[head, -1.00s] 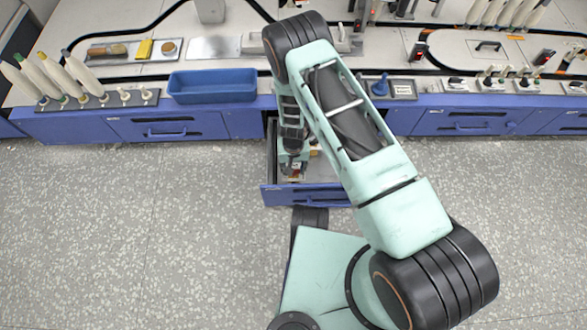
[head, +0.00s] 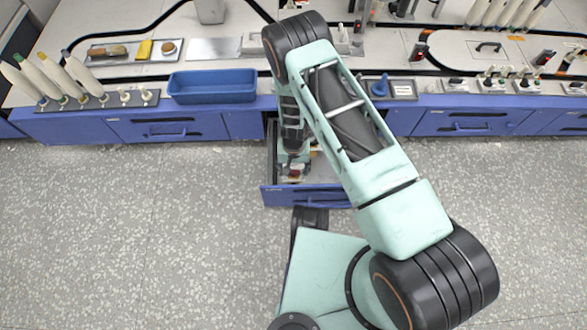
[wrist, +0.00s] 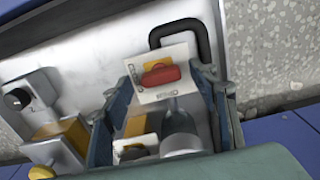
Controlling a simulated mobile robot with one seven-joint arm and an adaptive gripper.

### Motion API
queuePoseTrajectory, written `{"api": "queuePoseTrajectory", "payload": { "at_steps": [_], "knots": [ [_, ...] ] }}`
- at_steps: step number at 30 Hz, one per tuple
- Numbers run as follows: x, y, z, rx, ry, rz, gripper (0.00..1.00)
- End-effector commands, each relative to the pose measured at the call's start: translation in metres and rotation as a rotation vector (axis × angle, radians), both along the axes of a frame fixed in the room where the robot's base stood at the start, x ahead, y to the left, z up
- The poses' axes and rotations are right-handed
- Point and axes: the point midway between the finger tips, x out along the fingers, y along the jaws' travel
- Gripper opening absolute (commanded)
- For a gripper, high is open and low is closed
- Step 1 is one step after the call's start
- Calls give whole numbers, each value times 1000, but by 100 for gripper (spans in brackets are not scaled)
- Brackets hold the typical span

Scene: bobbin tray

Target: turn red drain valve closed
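The red drain valve handle (wrist: 160,75) shows in the wrist view, lying across a white label plate (wrist: 165,92) with a yellow part behind it. My gripper (wrist: 166,80) has one finger on each side of the plate, with visible space between the fingers and the red handle. It looks open. In the head view my gripper (head: 293,168) reaches down into the open blue drawer (head: 310,196), with a small spot of red at its tip. My arm hides part of the drawer there. Whether a finger touches the plate cannot be told.
In the wrist view a black bent pipe (wrist: 200,35) stands beyond the plate, and a grey fitting with a black knob (wrist: 17,99) is at left. A blue bin (head: 212,86) sits on the counter. The speckled floor (head: 130,230) is clear.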

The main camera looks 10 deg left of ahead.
Motion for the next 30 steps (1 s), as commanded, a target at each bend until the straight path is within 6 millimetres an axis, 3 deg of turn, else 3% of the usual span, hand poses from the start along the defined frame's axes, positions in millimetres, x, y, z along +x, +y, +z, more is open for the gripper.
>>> {"api": "queuePoseTrajectory", "payload": {
  "at_steps": [7, 11, 24, 30],
  "knots": [
    [0, 0, 2, 0, -1, 1, 54],
    [1, 1, 13, 1, -2, 1, 54],
    [1, 1, 89, 1, -2, 1, 54],
    [0, 0, 112, 0, -1, 1, 54]
  ]
}}
